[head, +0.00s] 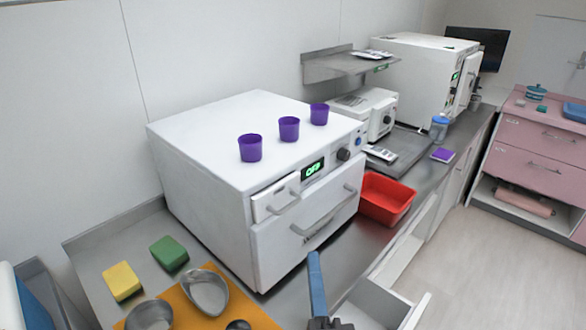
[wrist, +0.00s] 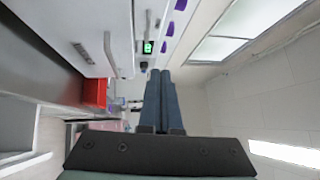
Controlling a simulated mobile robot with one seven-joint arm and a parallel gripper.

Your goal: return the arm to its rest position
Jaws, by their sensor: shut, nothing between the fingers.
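My gripper (head: 315,262) shows at the bottom middle of the head view, its blue fingers pointing up in front of the white box-shaped machine. In the wrist view my gripper (wrist: 166,72) has its two long blue fingers side by side, shut, with nothing between them. The fingers look clear of the machine and the counter. The rest of my arm is mostly outside the head view.
The white machine (head: 215,130) bears three purple cups (head: 289,129). A red bin (head: 385,199) stands right of it on the steel counter. An open drawer (head: 372,306) juts out below. Sponges (head: 122,282) and metal bowls (head: 206,292) lie at lower left. Floor at right is clear.

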